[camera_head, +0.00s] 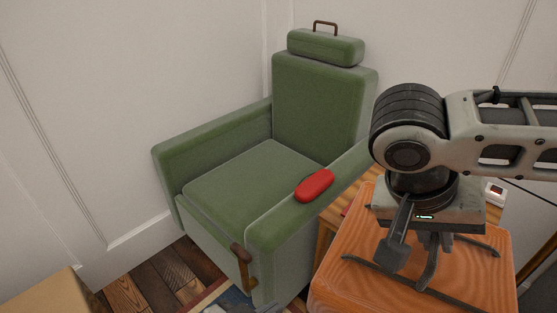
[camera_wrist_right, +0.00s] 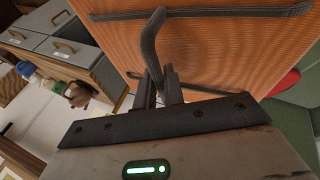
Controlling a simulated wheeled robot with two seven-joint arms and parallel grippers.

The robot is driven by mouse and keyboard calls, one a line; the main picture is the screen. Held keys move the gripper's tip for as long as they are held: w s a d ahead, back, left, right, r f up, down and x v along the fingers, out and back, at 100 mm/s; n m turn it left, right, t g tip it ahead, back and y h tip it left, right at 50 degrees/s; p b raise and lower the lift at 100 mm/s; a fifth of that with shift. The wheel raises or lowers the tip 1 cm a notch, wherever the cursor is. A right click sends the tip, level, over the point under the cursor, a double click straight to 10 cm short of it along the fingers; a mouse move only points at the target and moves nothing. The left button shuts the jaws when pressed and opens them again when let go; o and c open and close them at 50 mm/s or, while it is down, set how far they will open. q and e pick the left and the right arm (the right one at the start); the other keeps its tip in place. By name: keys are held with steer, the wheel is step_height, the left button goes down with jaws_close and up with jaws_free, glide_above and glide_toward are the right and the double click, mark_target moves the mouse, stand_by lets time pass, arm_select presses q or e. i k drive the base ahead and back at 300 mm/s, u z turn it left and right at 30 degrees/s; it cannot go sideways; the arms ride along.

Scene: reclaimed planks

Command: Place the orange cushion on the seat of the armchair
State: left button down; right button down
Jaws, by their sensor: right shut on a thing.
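The orange cushion (camera_head: 470,285), square with rounded corners and dark straps, is right of the armchair in the head view. It also fills much of the right wrist view (camera_wrist_right: 225,55). My right gripper (camera_head: 432,240) is above it, shut on its dark strap handle; the fingers meet the strap in the wrist view (camera_wrist_right: 160,92). The green armchair (camera_head: 320,105) stands against the wall, and its seat (camera_head: 245,185) is empty. Whether the cushion touches anything beneath it is hidden. My left gripper is not in view.
A red rounded object (camera_head: 314,186) lies on the armchair's near armrest, between cushion and seat. A wooden side table (camera_head: 328,232) is partly hidden behind the cushion. A brown lever (camera_head: 243,266) sticks out at the chair's front. A tan box edge (camera_head: 45,298) shows lower left.

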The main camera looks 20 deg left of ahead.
mark_target(266, 193)
steer(key=i, duration=0.85)
steer(key=u, duration=2.5)
